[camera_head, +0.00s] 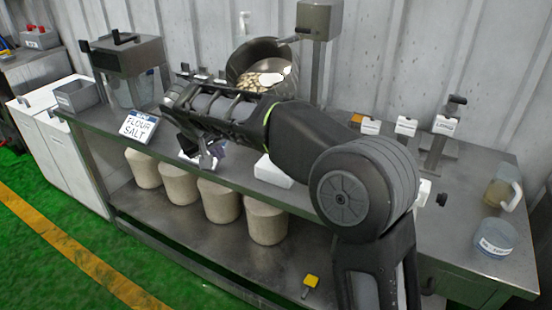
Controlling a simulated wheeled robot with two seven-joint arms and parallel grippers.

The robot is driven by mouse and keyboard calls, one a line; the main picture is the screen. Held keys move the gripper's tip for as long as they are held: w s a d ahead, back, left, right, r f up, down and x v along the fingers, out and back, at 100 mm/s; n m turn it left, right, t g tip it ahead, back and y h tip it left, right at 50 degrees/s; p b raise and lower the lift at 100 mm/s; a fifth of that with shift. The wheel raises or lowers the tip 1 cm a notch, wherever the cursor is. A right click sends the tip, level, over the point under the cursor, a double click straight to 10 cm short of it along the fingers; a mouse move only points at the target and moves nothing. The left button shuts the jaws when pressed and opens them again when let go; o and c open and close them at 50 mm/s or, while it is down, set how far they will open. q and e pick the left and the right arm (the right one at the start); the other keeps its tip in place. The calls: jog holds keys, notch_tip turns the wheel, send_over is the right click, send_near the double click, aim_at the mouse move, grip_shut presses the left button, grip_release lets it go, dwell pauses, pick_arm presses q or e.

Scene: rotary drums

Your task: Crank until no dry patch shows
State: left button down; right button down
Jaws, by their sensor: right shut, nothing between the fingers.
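A dark metal rotary drum (240,62) sits tilted at the back of the steel bench, its mouth facing me. Pale chip-like pieces (264,79) and a bright white patch (279,64) show inside it. A grey box on a post (320,18) stands right of the drum, with a dark arm reaching toward the drum; I cannot tell if this is the crank. My right gripper (203,158) is shut and empty over the front of the bench, left of and nearer than the drum. My right arm hides the drum's lower part. My left gripper is out of view.
A sign reading flour and salt (139,127) stands at the bench's left front. A hopper machine (128,60) is behind it. A jug (503,188) and a tub (495,238) stand at the right.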

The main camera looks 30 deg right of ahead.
jog(key=s+d+r+m+g+h, duration=0.2)
jog(key=s+d+m, duration=0.1)
jog(key=s+d, duration=0.1)
jog(key=shift+d+h, duration=0.3)
jog(key=shift+d, duration=0.6)
jog(key=shift+w, duration=0.1)
jog(key=w+d+f+p, duration=0.2)
jog(key=d+f+p, duration=0.1)
jog(key=d+f, duration=0.5)
jog(key=shift+w+d, duration=0.15)
jog(key=shift+d, duration=0.4)
jog(key=shift+d, duration=0.1)
